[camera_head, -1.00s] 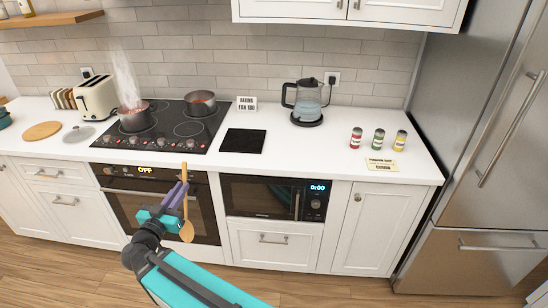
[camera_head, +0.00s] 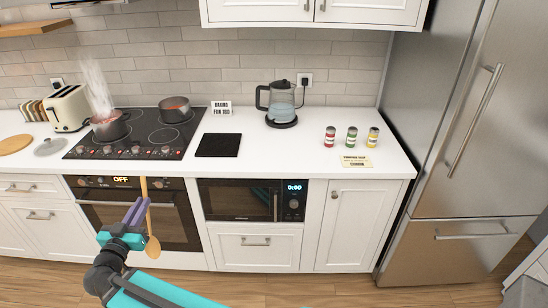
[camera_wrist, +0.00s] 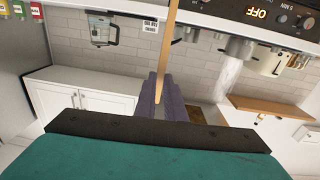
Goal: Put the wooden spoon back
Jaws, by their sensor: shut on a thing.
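The wooden spoon (camera_head: 152,243) hangs nearly upright in my gripper (camera_head: 139,208), bowl end down, in front of the oven. My gripper's purple fingers are shut on its handle. In the wrist view the spoon's handle (camera_wrist: 174,50) runs between the fingers (camera_wrist: 162,92) toward the top of the picture. The spoon is held in the air, apart from the counter. No holder for the spoon can be made out.
A steaming pot (camera_head: 109,125) and a second pot (camera_head: 174,108) stand on the cooktop (camera_head: 140,139). A black mat (camera_head: 218,145), a kettle (camera_head: 282,104) and several small cans are on the counter (camera_head: 300,160). A toaster (camera_head: 68,108) stands at left. The counter between kettle and cans is bare.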

